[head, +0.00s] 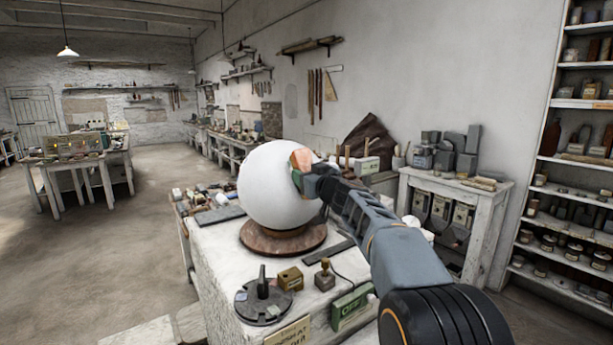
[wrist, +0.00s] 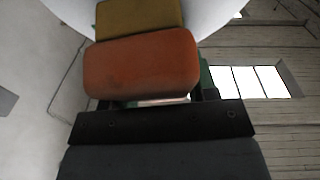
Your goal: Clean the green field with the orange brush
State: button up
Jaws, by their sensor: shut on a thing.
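A large white plaster sphere (head: 272,190) rests on a round brown stand on the workbench. It also fills the top of the wrist view (wrist: 212,14). The orange brush (head: 302,159) is at the sphere's upper right side. In the wrist view its orange block (wrist: 142,66) has an ochre part (wrist: 140,18) beyond it, against or very near the sphere; I cannot tell if they touch. My gripper (head: 308,180) is shut on the brush. I cannot make out a green field on the visible part of the sphere; the brush and gripper cover some of it.
The white workbench (head: 225,262) carries a dark round turntable (head: 263,301), small wooden boxes (head: 290,278) and a green switch box (head: 351,307) near the front. Tools lie at its left. A side table (head: 490,195) and shelves (head: 545,165) stand right. Open floor lies left.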

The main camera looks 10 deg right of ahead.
jog(key=shift+w+a+f, duration=0.1)
jog(key=shift+w+f, duration=0.05)
jog(key=shift+w, duration=0.15)
jog(key=shift+s+f+b, duration=0.1)
jog(key=shift+f+b, duration=0.05)
jog(key=shift+b, duration=0.25)
jog(key=shift+s+d+f+b, duration=0.25)
jog(key=shift+f+b, duration=0.1)
jog(key=shift+b, duration=0.55)
jog(key=shift+s+f+b, duration=0.15)
jog(key=shift+f+b, duration=0.35)
jog(key=shift+b, duration=0.5)
jog(key=shift+r, duration=0.1)
jog(key=shift+w+a+r+p, duration=0.15)
jog(key=shift+w+r+p, duration=0.15)
jog(key=shift+r+p, duration=0.3)
jog(key=shift+w+a+r+p, duration=0.15)
jog(key=shift+w+r+p, duration=0.2)
jog(key=shift+r, duration=0.35)
jog(key=shift+w+a+r+p, duration=0.15)
jog(key=shift+w+r+p, duration=0.1)
jog(key=shift+r+p, duration=0.35)
